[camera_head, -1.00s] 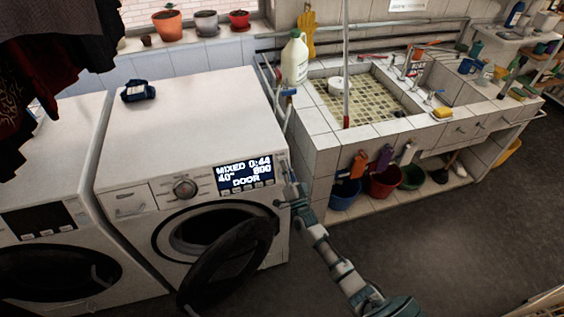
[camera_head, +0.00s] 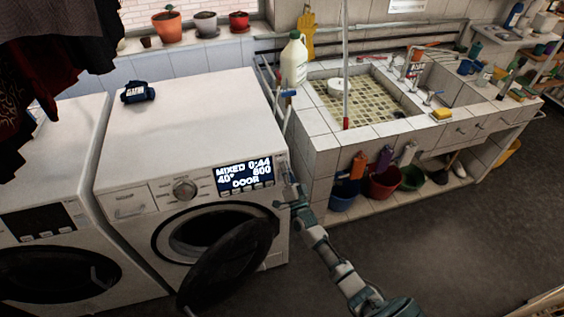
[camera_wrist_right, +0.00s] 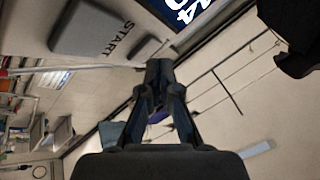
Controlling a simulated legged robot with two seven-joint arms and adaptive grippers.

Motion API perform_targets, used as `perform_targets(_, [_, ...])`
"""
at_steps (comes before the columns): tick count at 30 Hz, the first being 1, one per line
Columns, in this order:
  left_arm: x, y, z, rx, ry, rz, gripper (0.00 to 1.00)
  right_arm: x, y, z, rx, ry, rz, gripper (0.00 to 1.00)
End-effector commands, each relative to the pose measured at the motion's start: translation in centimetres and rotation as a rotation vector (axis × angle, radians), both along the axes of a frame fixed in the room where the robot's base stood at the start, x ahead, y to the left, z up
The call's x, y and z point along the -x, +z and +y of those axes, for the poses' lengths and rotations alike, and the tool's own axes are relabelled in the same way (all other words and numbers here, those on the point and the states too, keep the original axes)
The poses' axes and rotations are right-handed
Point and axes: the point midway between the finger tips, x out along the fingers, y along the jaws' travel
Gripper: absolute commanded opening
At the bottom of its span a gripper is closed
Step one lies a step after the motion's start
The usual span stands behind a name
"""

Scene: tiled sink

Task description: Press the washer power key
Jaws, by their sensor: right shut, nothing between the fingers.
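The white washer (camera_head: 190,120) has a lit display (camera_head: 245,176) that reads MIXED 0:44, 40°, 800 and DOOR. Its round door (camera_head: 232,262) hangs open at the front, and a dial (camera_head: 185,189) is left of the display. My right gripper (camera_head: 283,163) is at the right end of the control panel, just right of the display. In the right wrist view its fingers (camera_wrist_right: 160,70) are closed together and empty, near a grey key marked START (camera_wrist_right: 95,28) and the display's edge (camera_wrist_right: 185,12). I cannot tell whether the fingertips touch the panel. My left gripper is out of view.
A second washer (camera_head: 45,235) stands at the left. A tiled sink (camera_head: 320,135) is at the right, with coloured buckets (camera_head: 384,182) below. A white jug (camera_head: 294,62) stands behind. A dark blue item (camera_head: 138,92) lies on the washer top. Open floor lies at lower right.

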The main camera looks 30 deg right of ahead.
Motion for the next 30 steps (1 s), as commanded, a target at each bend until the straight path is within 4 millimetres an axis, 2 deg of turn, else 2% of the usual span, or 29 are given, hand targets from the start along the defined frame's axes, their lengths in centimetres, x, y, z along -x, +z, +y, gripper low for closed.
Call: perform_targets(30, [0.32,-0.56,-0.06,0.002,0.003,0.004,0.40,-0.81,-0.14,-0.14,0.000,0.000,0.000,0.00])
